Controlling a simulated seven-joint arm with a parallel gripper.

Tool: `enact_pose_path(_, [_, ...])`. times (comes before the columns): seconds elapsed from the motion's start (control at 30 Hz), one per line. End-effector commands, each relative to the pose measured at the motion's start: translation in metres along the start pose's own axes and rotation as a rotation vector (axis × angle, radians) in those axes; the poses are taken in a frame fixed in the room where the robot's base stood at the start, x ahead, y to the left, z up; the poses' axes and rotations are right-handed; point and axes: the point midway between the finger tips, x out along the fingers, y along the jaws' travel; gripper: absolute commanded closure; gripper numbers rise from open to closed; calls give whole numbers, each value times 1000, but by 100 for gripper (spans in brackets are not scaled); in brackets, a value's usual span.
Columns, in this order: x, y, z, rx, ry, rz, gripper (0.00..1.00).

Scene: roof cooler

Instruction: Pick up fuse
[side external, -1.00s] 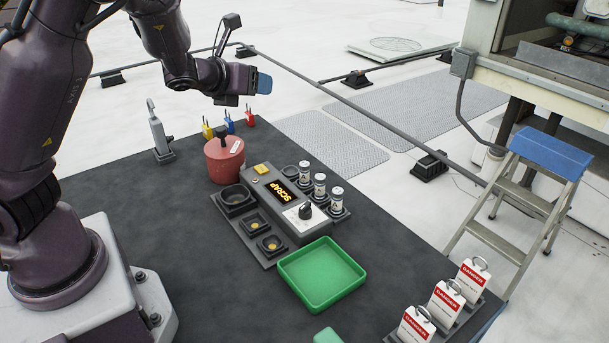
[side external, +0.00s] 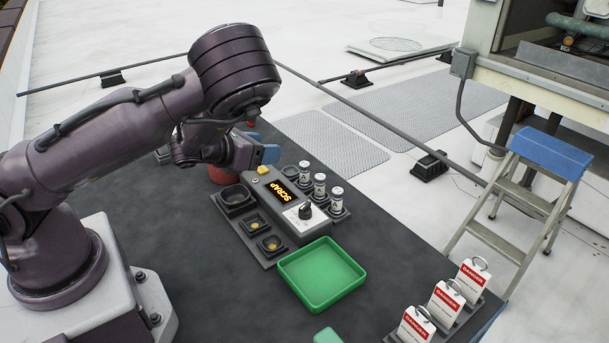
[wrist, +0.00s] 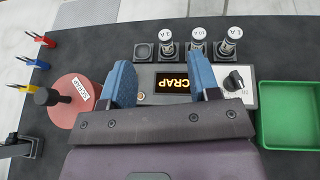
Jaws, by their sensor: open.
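Three fuses stand upright in dark holders along the far side of the tester: the left fuse (wrist: 168,45), the middle fuse (wrist: 197,43) and the right fuse (wrist: 231,40). They also show in the side view as the left fuse (side external: 305,171), the middle fuse (side external: 320,184) and the right fuse (side external: 337,198). An empty holder (wrist: 144,52) is left of them. My gripper (wrist: 161,75) is open and empty, its blue fingers spread over the tester's left part. In the side view my gripper (side external: 270,153) is left of the fuses, apart from them.
The tester (side external: 283,205) has a lit SCRAP display and a dark knob. A red scrap pot (wrist: 77,101) stands left of my gripper. Padlocks (wrist: 41,63) stand farther left. A green tray (side external: 322,275) lies right of the tester. Danger tags (side external: 445,305) stand at front right.

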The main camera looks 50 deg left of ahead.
Motion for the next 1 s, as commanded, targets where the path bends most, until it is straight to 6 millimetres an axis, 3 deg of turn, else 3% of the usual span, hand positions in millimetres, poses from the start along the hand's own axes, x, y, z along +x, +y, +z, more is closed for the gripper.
enact_pose_path(0.03, [6, 2, -17, 3, 7, 2, 44])
enact_pose_path(0.1, [13, 1, -32, 1, 5, 2, 44])
enact_pose_path(0.23, [22, 0, -46, 1, -1, 0, 44])
enact_pose_path(0.6, [83, 0, -47, -1, -3, 0, 44])
enact_pose_path(0.87, [103, 0, -46, 0, -3, 0, 44])
enact_pose_path(1.0, [123, -1, -45, 0, -3, -1, 44])
